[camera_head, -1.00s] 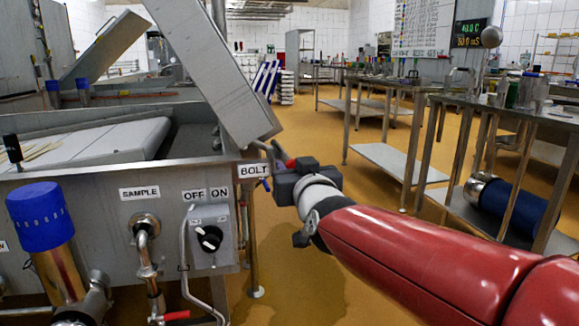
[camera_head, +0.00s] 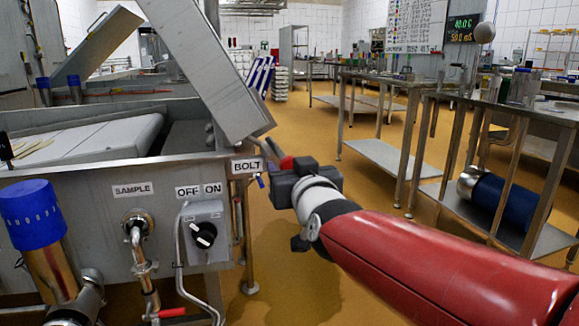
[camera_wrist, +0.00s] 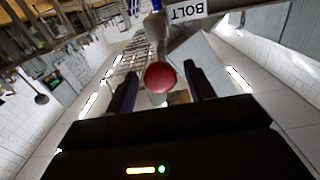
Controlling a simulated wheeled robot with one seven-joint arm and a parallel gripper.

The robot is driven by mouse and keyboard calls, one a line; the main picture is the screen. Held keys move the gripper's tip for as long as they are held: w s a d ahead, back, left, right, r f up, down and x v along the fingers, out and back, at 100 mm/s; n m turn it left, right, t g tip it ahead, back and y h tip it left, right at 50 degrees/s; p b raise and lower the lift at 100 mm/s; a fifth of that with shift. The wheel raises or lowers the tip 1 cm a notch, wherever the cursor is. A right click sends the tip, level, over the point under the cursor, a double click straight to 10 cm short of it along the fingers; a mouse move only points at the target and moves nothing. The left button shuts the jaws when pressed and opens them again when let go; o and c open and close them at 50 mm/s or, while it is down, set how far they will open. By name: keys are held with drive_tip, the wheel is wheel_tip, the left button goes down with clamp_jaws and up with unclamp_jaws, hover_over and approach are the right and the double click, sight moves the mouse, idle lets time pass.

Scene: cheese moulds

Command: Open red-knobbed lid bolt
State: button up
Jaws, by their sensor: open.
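The red knob (camera_wrist: 160,76) of the bolt sits between my gripper's two dark fingers in the wrist view, with a gap on either side. In the head view the red knob (camera_head: 287,163) shows just behind my gripper (camera_head: 278,178), at the right corner of the steel vat. The fingers are open, and the head view mostly hides them behind the wrist. The BOLT label (camera_head: 247,166) is on the vat's corner beside the knob, and it shows upside down in the wrist view (camera_wrist: 187,11). The steel lid (camera_head: 200,65) stands raised and tilted above that corner.
The vat front carries a black rotary switch (camera_head: 203,235), a SAMPLE tap (camera_head: 137,228) and a blue-capped fitting (camera_head: 33,215). Steel tables (camera_head: 385,160) stand to the right, with a blue cylinder (camera_head: 500,208) on a lower shelf. The floor between is clear.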

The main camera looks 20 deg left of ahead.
drive_tip(key=v, duration=0.6)
drive_tip(key=shift+s+d, duration=0.15)
drive_tip(key=shift+s, duration=0.05)
drive_tip(key=s+d+f+m+g+h+p, duration=0.1)
drive_tip(key=s+d+f+g+h+p, duration=0.15)
drive_tip(key=d, duration=0.55)
drive_tip(key=s+d+f+m+g+h+p, duration=0.2)
drive_tip(key=d+f+h+p, duration=0.15)
drive_tip(key=d, duration=0.45)
drive_tip(key=s+d+f+m+g+h+p, duration=0.3)
drive_tip(key=s+d+f+g+p, duration=0.1)
drive_tip(key=s+d, duration=0.7)
drive_tip(key=shift+s+f+g, duration=0.55)
drive_tip(key=shift+f+g, duration=0.1)
drive_tip(key=shift+f, duration=0.3)
